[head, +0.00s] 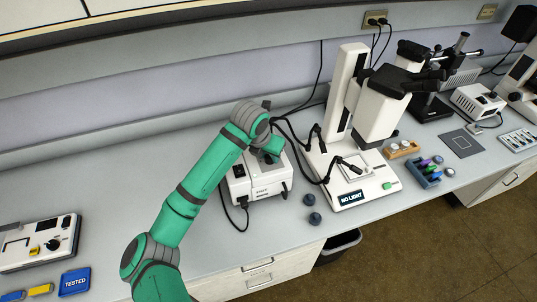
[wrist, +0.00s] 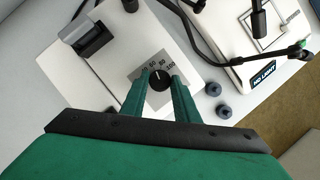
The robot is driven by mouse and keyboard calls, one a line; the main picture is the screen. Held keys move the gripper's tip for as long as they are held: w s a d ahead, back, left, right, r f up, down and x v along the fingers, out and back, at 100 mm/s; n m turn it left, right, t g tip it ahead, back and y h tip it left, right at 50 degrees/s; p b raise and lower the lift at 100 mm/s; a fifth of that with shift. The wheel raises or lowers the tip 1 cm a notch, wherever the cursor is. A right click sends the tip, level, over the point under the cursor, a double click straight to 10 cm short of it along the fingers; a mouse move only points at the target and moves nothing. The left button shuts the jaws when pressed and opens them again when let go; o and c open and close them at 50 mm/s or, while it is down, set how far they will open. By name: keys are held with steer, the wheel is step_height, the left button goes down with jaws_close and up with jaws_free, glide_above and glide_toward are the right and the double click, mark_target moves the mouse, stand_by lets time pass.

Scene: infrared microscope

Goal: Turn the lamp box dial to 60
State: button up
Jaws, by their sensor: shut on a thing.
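The lamp box (head: 262,188) is a white box on the bench, left of the microscope; it fills the upper left of the wrist view (wrist: 122,38). Its black dial (wrist: 160,82) sits on a grey scale plate with printed numbers, of which 60, 80 and 100 show. My gripper (wrist: 162,80) is shut on the dial, one green finger on each side. The dial's pointer is too small to read exactly. In the head view my gripper (head: 270,157) is over the lamp box and hides the dial.
The white microscope (head: 375,110) stands just right, with a "NO LIGHT" display (head: 351,198) and black cables close by. Two dark round knobs (head: 311,208) lie in front. A white device (head: 40,243) and a blue "TESTED" block (head: 74,281) are far left.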

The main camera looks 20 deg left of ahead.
steer(key=shift+w, duration=0.1)
stand_by(0.3)
steer(key=o, duration=1.1)
steer(key=shift+r, duration=0.1)
steer(key=v, duration=1)
steer(key=shift+r, duration=0.3)
